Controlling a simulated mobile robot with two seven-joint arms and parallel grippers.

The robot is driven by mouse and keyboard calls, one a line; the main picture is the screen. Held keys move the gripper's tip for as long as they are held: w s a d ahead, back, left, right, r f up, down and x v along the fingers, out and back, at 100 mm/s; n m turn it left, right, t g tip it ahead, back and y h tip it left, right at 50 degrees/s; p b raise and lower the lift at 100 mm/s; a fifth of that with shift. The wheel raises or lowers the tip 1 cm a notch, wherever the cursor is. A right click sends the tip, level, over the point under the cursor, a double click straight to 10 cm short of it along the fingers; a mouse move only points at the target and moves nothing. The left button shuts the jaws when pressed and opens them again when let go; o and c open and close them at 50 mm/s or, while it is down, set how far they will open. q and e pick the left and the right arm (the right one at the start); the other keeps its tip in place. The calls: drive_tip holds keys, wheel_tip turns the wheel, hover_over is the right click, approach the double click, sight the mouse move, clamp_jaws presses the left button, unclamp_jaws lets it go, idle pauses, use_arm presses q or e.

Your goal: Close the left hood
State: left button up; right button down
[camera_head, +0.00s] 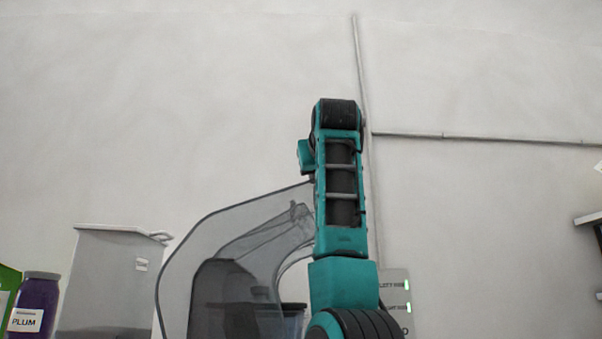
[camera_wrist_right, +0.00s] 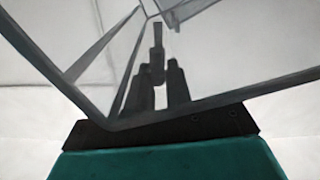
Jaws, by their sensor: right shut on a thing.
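A clear grey hood (camera_head: 200,250) stands raised left of centre in the head view. Its upper right edge passes behind my teal arm. Further clear panels and dark shapes show through it, and I cannot tell them apart fully. In the right wrist view the clear hood (camera_wrist_right: 225,75) fills the space in front of the hand. My right gripper (camera_wrist_right: 157,75) shows as dark fingers behind the clear panels and is shut on the hood. The exact contact is hard to see. In the head view the arm hides the right fingers. My left gripper is in neither view.
A label panel (camera_head: 395,283) with two green lights sits right of the arm, its upper label reading left hood. A grey bin (camera_head: 105,280) and a purple plum jar (camera_head: 36,300) stand at the left. A shelf edge (camera_head: 588,218) shows far right.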

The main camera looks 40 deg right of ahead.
drive_tip(key=s+d+f+m+b, duration=0.5)
drive_tip(key=s+d+f, duration=0.2)
drive_tip(key=d+f, duration=0.1)
drive_tip(key=shift+f+b, duration=0.15)
drive_tip(key=shift+b, duration=0.25)
drive_tip(key=c, duration=1.1)
unclamp_jaws()
drive_tip(key=shift+w, duration=0.1)
